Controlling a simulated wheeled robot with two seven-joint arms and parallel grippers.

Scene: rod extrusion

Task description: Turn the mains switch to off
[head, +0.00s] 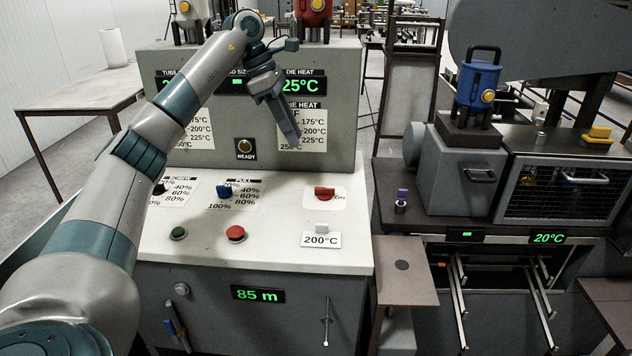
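A red switch knob (324,192) sits on a white plate at the right of the light sloping console; I take it for the mains switch. Its handle lies roughly sideways, and a small label to its right seems to read "ON". My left gripper (291,138) hangs in front of the upright panel, above and left of the red knob and apart from it. Its fingers point down and slightly right, and I cannot tell whether they are apart. Nothing shows held in it. My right gripper is not in view.
The console (280,262) also carries a blue knob (224,191), a green button (179,233), a red button (235,233) and a 200°C card (321,240). The upright panel (342,110) rises behind. A blue-topped machine (479,82) stands right. Space directly above the red knob is clear.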

